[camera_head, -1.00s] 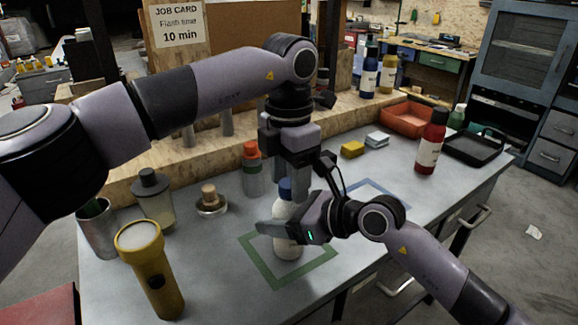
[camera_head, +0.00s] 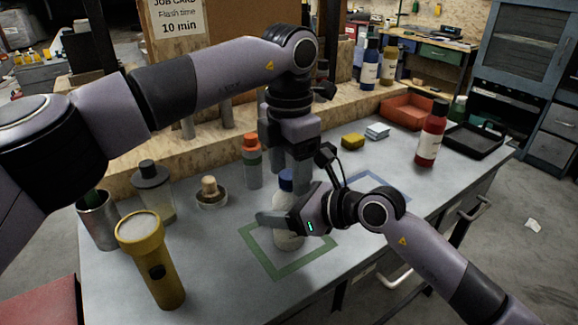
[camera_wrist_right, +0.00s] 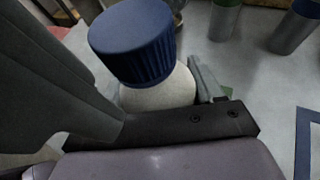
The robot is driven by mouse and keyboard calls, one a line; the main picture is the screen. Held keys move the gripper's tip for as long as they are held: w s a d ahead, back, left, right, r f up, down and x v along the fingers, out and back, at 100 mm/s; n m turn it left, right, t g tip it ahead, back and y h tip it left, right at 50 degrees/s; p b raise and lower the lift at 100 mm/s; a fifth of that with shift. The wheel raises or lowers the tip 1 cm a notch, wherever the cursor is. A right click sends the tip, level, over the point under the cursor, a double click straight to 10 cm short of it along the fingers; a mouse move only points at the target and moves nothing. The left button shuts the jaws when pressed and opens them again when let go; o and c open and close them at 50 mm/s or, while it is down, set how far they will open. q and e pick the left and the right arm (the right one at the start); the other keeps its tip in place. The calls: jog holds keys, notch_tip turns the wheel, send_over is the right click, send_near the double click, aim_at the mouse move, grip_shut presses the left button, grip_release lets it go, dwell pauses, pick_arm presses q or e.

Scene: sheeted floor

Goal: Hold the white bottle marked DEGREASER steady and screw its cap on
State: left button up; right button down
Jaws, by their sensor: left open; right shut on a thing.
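The white bottle (camera_head: 283,206) stands upright inside the green square outline on the bench. Its label is hidden. A ribbed blue cap (camera_head: 286,176) sits on top of it; the right wrist view shows the cap (camera_wrist_right: 134,42) above the white shoulder (camera_wrist_right: 160,92). I cannot tell how tightly it is seated. My right gripper (camera_head: 282,226) is shut around the bottle's body from the side. My left gripper (camera_head: 288,172) points down from above, open, with its fingers at the blue cap and partly hiding it.
A yellow flashlight (camera_head: 152,262), a dark-lidded jar (camera_head: 155,195), a metal cup (camera_head: 97,222), a small dish (camera_head: 211,198) and an orange-capped bottle (camera_head: 252,162) stand to the left. A red bottle (camera_head: 431,138) stands right. The blue outline (camera_head: 390,195) looks empty.

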pick_arm(q)
jog(key=shift+r, duration=0.1)
notch_tip(320, 180, up, 12)
dwell(0.5)
pick_arm(e)
jog(key=shift+c, duration=0.4)
grip_release()
pick_arm(q)
jog(key=shift+f+b, duration=0.3)
jog(key=shift+f, duration=0.1)
pick_arm(e)
jog(key=v, duration=0.7)
